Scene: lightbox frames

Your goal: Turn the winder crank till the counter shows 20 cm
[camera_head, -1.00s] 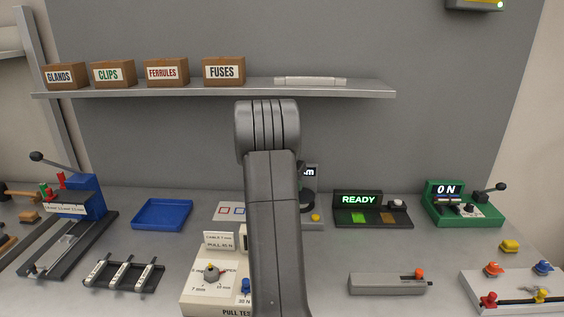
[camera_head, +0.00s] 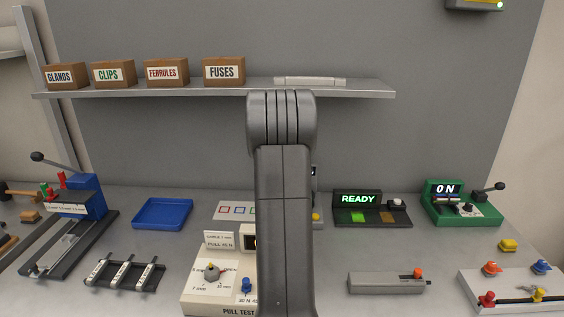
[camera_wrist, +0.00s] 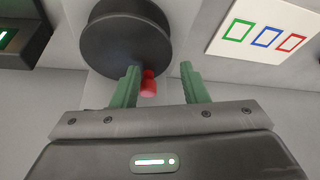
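The winder shows in the wrist view as a dark round disc (camera_wrist: 125,40) with a red crank knob (camera_wrist: 148,84) at its edge. My gripper (camera_wrist: 160,85) is open, with its two green fingers on either side of the knob. The knob is close to the left finger, and I cannot tell if they touch. A clear gap separates it from the right finger. In the head view my arm hides nearly all of the winder, my gripper and the counter, so I cannot read the counter.
A card with coloured squares (camera_wrist: 265,38) lies beside the winder. A box reading READY (camera_head: 372,208) stands to its right in the head view. A pull tester (camera_head: 205,292) stands in front to the left, and a grey block (camera_head: 385,285) in front to the right.

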